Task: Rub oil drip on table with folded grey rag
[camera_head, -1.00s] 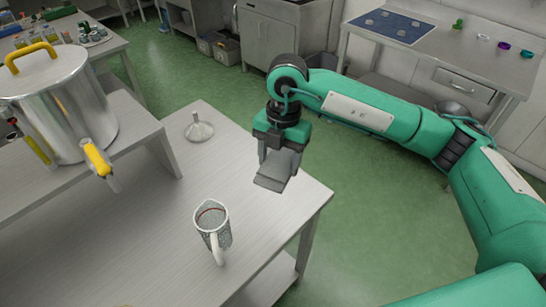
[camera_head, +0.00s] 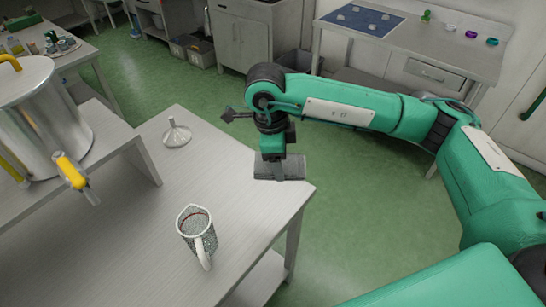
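My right gripper (camera_head: 272,158) points down over the right end of the grey table (camera_head: 120,215). It is shut on the folded grey rag (camera_head: 290,169), a small flat pad. The rag is at the tabletop near the far right edge and seems to touch it, though a thin gap cannot be ruled out. I see no oil drip on the bare tabletop; whether one lies under the rag is hidden. My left gripper is not in view.
A measuring jug (camera_head: 197,232) stands near the table's front right. A steel drum with a yellow-handled tap (camera_head: 72,171) stands on a raised shelf at left. The tabletop between jug and rag is clear.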

